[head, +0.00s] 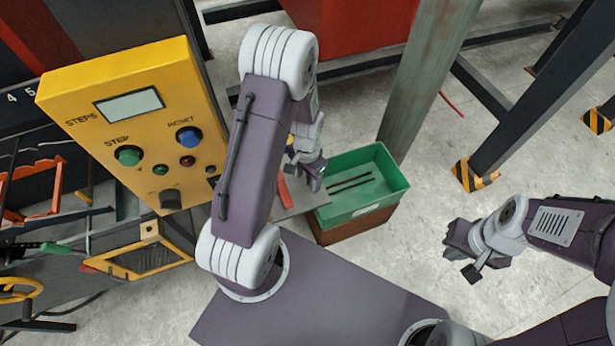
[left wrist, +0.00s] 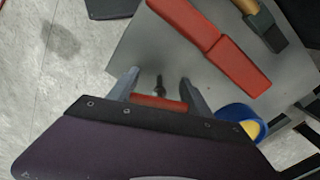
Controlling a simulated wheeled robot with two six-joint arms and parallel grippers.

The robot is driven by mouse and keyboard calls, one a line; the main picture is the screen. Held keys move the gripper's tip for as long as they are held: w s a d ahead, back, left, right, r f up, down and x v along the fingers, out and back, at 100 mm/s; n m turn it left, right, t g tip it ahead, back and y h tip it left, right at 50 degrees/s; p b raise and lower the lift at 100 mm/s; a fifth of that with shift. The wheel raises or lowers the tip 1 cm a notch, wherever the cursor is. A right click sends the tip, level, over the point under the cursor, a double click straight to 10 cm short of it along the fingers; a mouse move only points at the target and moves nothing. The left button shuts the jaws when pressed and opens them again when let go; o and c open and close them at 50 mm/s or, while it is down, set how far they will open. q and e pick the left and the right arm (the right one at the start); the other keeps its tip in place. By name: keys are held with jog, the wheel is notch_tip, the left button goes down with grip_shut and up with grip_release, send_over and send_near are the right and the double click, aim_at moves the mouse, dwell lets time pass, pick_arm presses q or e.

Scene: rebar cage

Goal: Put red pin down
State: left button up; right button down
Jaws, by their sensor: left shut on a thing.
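In the left wrist view a red pin (left wrist: 158,103) sits crosswise between the two fingers of my left gripper (left wrist: 158,88), with a short dark shaft pointing away from it. The gripper is shut on it, above a grey work surface (left wrist: 150,62). In the head view my left gripper (head: 308,172) is beside the green bin, and I cannot make out the pin there. My right gripper (head: 462,255) is at the right over the floor, far from the pin; its jaw opening is unclear.
A long red object (left wrist: 210,45) lies on the grey surface, near a dark-headed tool (left wrist: 268,25) and a blue ring-shaped thing (left wrist: 243,115). A green bin (head: 365,205) holds two dark rods. A yellow control box (head: 125,110) stands left; a grey-green post (head: 420,90) rises behind.

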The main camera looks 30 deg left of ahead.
pick_arm(q)
jog(key=shift+f, duration=0.15)
jog(key=o, duration=1.5)
jog(key=shift+c, duration=0.2)
notch_tip(320, 180, up, 12)
jog(key=shift+r, duration=0.25)
jog(key=s+d+n+t, duration=0.1)
jog(key=s+d+n, duration=0.3)
jog(key=s, duration=0.4)
jog(key=shift+d, duration=0.5)
